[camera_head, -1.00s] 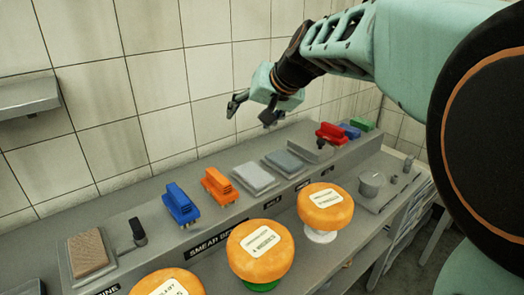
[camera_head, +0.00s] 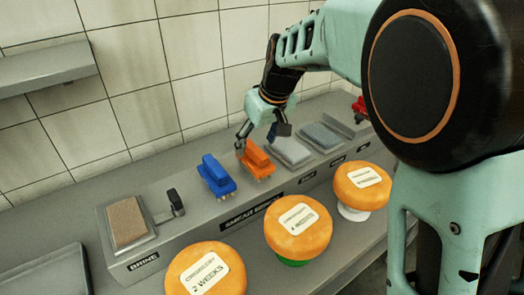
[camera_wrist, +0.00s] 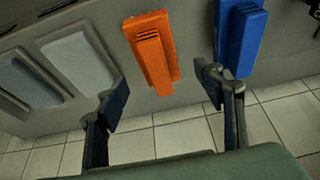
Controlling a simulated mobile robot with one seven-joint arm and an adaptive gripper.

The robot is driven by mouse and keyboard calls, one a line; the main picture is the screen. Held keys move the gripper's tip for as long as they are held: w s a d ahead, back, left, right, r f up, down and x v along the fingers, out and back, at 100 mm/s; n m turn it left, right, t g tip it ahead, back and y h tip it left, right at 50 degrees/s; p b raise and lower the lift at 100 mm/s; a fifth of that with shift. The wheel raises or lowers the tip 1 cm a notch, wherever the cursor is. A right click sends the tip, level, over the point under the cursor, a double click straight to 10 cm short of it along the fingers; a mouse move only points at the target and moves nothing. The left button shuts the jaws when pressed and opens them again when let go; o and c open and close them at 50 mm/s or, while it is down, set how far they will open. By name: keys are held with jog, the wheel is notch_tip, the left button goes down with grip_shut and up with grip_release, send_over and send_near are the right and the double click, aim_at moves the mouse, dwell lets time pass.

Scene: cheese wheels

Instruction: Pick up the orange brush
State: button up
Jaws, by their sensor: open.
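The orange brush (camera_head: 257,161) stands on the grey raised shelf, just right of the blue brush (camera_head: 216,176). My gripper (camera_head: 262,140) is open and empty, above and close to the orange brush in the head view. In the wrist view the orange brush (camera_wrist: 151,48) lies ahead, between the lines of my two fingers (camera_wrist: 163,92), with no finger touching it there. The blue brush (camera_wrist: 240,35) is beyond the right finger. The exact height gap between the fingertips and the orange brush is hard to tell.
Grey pads (camera_head: 290,151) lie right of the orange brush. A brown pad (camera_head: 126,222) sits at the left. Orange cheese wheels (camera_head: 298,227) stand in front of the shelf. A tiled wall (camera_head: 150,90) rises behind.

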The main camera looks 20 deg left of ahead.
aim_at(256, 149)
jog(key=shift+d+x, duration=0.15)
jog(key=shift+x, duration=1.2)
jog(key=shift+d+x, duration=0.15)
jog(key=shift+x, duration=1.25)
jog(key=shift+s, duration=0.1)
jog(key=shift+c, duration=0.6)
jog(key=c, duration=1.3)
